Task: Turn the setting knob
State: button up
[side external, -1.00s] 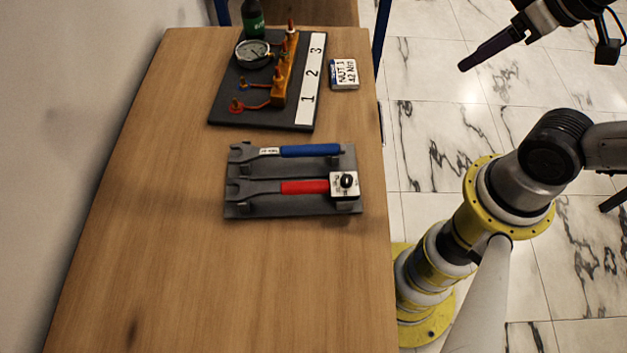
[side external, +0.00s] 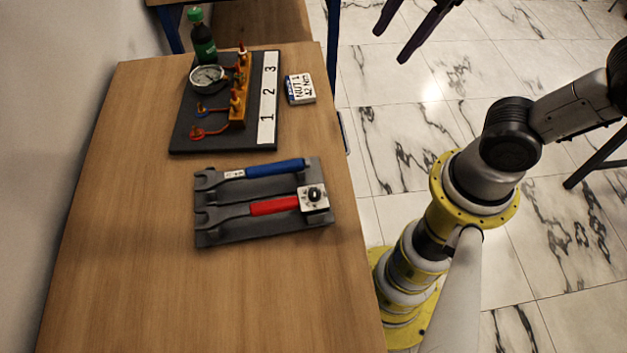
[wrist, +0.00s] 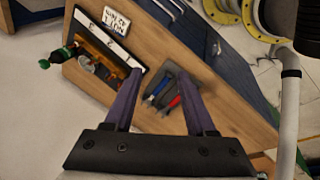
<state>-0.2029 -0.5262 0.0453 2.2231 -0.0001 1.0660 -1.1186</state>
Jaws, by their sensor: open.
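The setting knob (side external: 315,194) is a small black round knob on a white square plate. It sits at the handle end of the red-handled wrench (side external: 273,206). The wrench lies in a dark grey holder (side external: 225,238) on the table, beside a blue-handled wrench (side external: 275,169). In the side view my gripper (side external: 389,47) is at the top edge, over the floor right of the table, away from the knob. Its two dark fingers are apart with nothing between them. In the wrist view my gripper (wrist: 160,77) is open too; I cannot make out the knob there.
A dark board (side external: 187,140) with a pressure gauge (side external: 208,78), an orange block (side external: 238,108) and a strip numbered 1 to 3 stands behind the holder. A green bottle (side external: 203,42) stands at the back. A labelled box (side external: 299,88) lies near the right edge. The front table is clear.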

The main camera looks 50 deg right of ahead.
jog(key=w+a+f+n+g, duration=0.2)
jog(key=w+a+n+g, duration=0.1)
jog(key=a+n, duration=0.75)
jog(key=n, duration=0.2)
send_over(315, 192)
notch_tip(315, 192, down, 3)
jog(key=shift+g+h, duration=0.4)
notch_tip(315, 192, down, 14)
jog(key=shift+r, duration=0.15)
jog(key=shift+c, duration=0.3)
grip_shut()
